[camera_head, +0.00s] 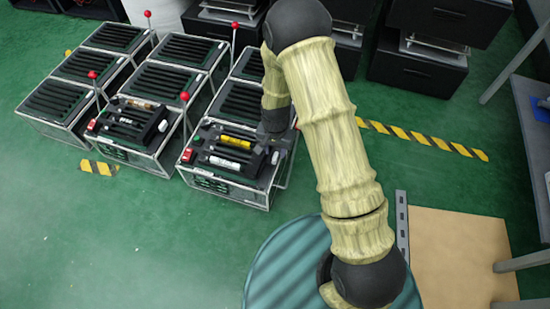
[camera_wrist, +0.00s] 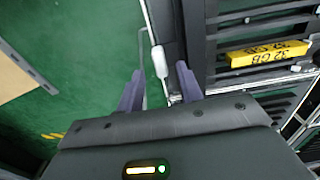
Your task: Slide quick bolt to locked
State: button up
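The right front slotted unit (camera_head: 225,165) holds cards or modules in its rack, one with a yellow label. It also shows in the wrist view, where the yellow label (camera_wrist: 268,53) reads 32 GB. A small white piece (camera_wrist: 160,61) on a thin metal rod stands at the unit's edge, and it shows in the head view (camera_head: 275,157) on the unit's right side. I take it for the quick bolt, though I cannot tell its position. My gripper (camera_wrist: 157,72) has its two purple-grey fingers apart, with the white piece between the tips. I cannot tell whether they touch it.
A second front unit (camera_head: 128,130) with red-balled levers stands to the left. Further units and black cabinets (camera_head: 430,65) stand behind. A tan board (camera_head: 460,255) lies at the lower right. Green floor with yellow-black tape (camera_head: 420,138) is open to the right of the units.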

aim_at(275, 156)
jog(key=shift+f+b, duration=0.6)
jog(key=shift+f, duration=1)
grip_shut()
